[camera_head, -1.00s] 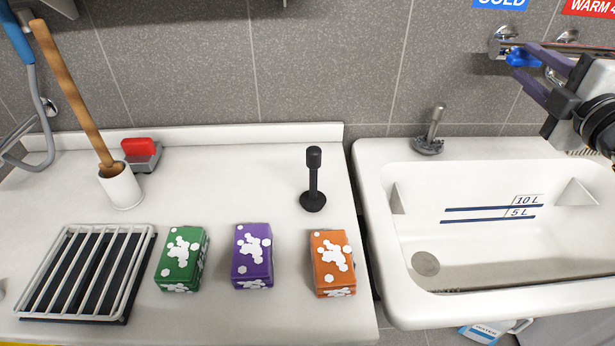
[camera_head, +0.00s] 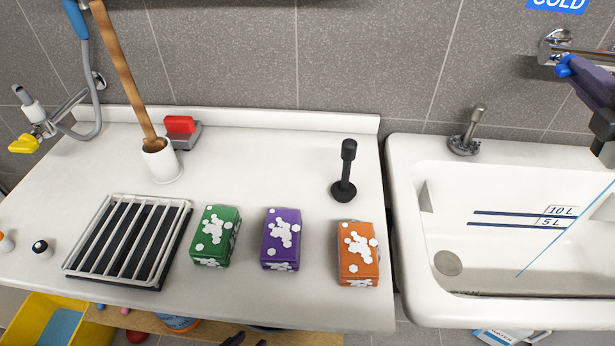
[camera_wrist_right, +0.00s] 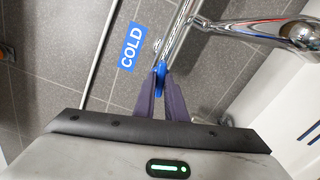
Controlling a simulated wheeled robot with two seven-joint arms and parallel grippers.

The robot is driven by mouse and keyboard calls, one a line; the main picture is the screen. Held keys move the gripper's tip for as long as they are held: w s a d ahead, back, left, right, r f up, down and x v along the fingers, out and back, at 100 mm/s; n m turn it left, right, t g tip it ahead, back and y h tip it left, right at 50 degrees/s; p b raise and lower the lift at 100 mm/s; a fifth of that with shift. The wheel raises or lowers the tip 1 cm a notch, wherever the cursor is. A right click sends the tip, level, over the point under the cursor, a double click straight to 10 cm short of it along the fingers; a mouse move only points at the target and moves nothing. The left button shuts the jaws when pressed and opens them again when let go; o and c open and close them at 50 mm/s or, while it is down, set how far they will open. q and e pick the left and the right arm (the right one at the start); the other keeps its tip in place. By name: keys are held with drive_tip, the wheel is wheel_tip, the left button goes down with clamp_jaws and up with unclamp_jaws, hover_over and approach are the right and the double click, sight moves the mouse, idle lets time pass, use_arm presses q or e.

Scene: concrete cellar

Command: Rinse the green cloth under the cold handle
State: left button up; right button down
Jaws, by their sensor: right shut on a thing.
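The blue cold handle (camera_head: 563,68) is on the chrome tap at the upper right, under the COLD sign (camera_head: 558,3). My right gripper (camera_head: 572,72) is shut on this handle; the right wrist view shows its purple fingers (camera_wrist_right: 161,88) closed around the blue handle (camera_wrist_right: 161,70). A green block-like item with white patches (camera_head: 214,236) lies on the counter; I cannot tell whether it is the cloth. A thin blue line (camera_head: 567,229), like a water stream, slants down into the white sink (camera_head: 408,290).
Purple (camera_head: 282,240) and orange (camera_head: 357,254) blocks lie beside the green one. A wire rack (camera_head: 120,240), black plunger-like object (camera_head: 344,175) and white pot (camera_head: 161,162) stand on the counter. A yellow tub (camera_head: 30,310) is below. The sink basin looks empty.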

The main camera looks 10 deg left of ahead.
drive_tip(key=shift+n+p, duration=0.3)
drive_tip(key=shift+n, duration=0.5)
drive_tip(key=n, duration=0.4)
drive_tip(key=shift+p, duration=0.35)
drive_tip(key=c, duration=1.7)
unclamp_jaws()
